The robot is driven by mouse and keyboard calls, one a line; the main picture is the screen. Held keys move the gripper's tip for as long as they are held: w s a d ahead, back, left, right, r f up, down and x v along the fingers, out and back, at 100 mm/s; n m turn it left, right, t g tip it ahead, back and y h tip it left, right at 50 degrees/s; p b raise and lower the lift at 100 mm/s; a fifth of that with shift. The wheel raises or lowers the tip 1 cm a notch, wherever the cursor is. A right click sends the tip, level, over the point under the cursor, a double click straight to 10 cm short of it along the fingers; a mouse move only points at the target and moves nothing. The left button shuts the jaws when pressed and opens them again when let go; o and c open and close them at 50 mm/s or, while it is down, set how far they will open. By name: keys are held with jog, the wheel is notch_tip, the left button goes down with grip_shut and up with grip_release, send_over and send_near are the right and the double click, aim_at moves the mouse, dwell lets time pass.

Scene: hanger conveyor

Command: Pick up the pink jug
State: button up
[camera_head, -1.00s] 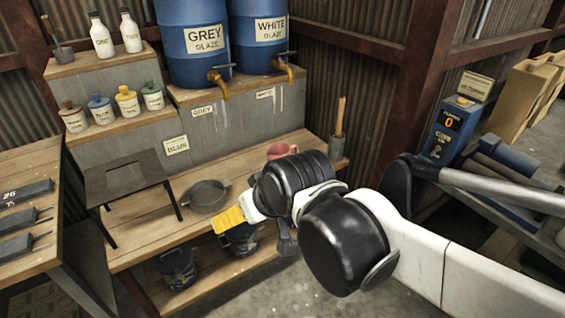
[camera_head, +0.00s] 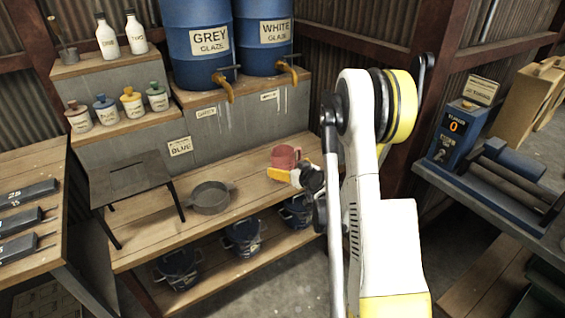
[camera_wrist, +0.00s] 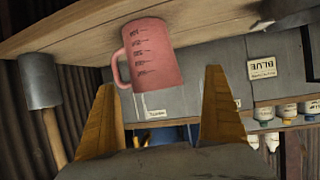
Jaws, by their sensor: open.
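The pink jug (camera_head: 285,157) stands on the wooden bench, near its right part, in the head view. In the wrist view the jug (camera_wrist: 150,55) appears upside down, with dark measuring marks on its side and its handle to the left. My gripper (camera_wrist: 162,105) has its two yellow fingers spread apart, with nothing between them. The jug lies beyond the fingertips, roughly in line with the gap and apart from them. In the head view my gripper (camera_head: 279,174) is just in front of the jug's lower side; the finger gap is hard to see there.
A grey pan (camera_head: 210,199) sits on the bench (camera_head: 160,226) left of the jug. A small black stand (camera_head: 135,180) is further left. Blue glaze barrels (camera_head: 262,45) with taps stand behind. A grey cylinder (camera_wrist: 41,82) is left of the jug in the wrist view.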

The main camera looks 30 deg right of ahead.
aim_at(287, 167)
jog(key=shift+d+f+h, duration=0.3)
jog(key=shift+d+f, duration=0.5)
jog(key=shift+f, duration=0.1)
jog(key=p+x, duration=0.1)
jog(key=x, duration=0.3)
jog(key=shift+w+f, duration=0.25)
jog(key=shift+w, duration=0.05)
jog(key=b+x, duration=0.2)
jog(key=x, duration=0.3)
jog(key=shift+w+b, duration=0.1)
jog(key=shift+b, duration=0.3)
jog(key=shift+w+d, duration=0.1)
jog(key=shift+w, duration=0.25)
jog(key=c, duration=1.3)
jog(key=shift+o, duration=0.2)
jog(key=shift+r, duration=0.1)
